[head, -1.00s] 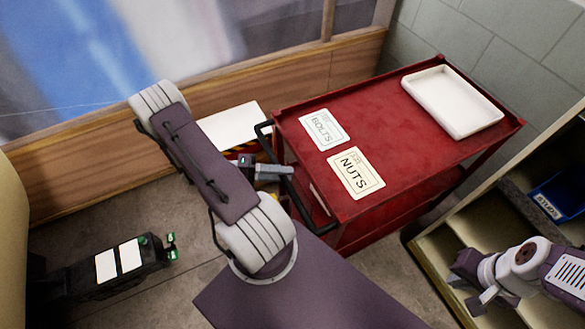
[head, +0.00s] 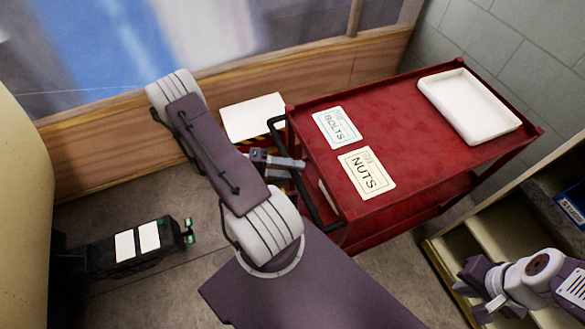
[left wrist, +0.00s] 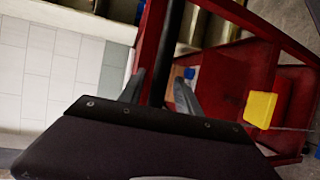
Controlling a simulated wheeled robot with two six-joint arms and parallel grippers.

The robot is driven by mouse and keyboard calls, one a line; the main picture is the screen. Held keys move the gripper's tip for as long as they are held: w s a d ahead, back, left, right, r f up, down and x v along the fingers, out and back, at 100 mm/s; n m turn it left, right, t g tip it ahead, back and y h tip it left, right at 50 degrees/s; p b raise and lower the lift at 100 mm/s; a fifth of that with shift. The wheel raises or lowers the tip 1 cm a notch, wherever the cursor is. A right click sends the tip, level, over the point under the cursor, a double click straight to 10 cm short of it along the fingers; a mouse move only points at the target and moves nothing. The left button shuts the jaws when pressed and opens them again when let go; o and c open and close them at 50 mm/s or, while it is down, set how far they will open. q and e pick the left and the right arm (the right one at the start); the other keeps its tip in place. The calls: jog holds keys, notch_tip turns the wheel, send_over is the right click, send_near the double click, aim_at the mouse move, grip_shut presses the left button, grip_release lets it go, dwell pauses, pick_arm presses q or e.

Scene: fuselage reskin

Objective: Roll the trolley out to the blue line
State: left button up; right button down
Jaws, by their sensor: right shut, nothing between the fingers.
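The red trolley (head: 400,130) stands right of centre in the head view, with a black handle (head: 306,185) on its near left side. My left gripper (head: 291,163) is at this handle. In the left wrist view, its two grey fingers (left wrist: 160,88) stand close on either side of the black handle bar (left wrist: 172,40), and they look shut on it. The trolley's red frame (left wrist: 225,75) shows beyond. My right gripper (head: 484,302) is shut and empty at the lower right, in front of the shelf. No blue line on the floor shows in either view.
A white tray (head: 468,105) and BOLTS and NUTS labels lie on the trolley top. A shelf unit (head: 470,245) with a blue bin (head: 573,203) stands close at right. A white-topped box (head: 253,117) sits by the wooden wall (head: 100,160). A black device (head: 130,248) is at left.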

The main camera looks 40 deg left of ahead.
pick_arm(q)
jog(key=v, duration=0.9)
jog(key=shift+b, duration=0.4)
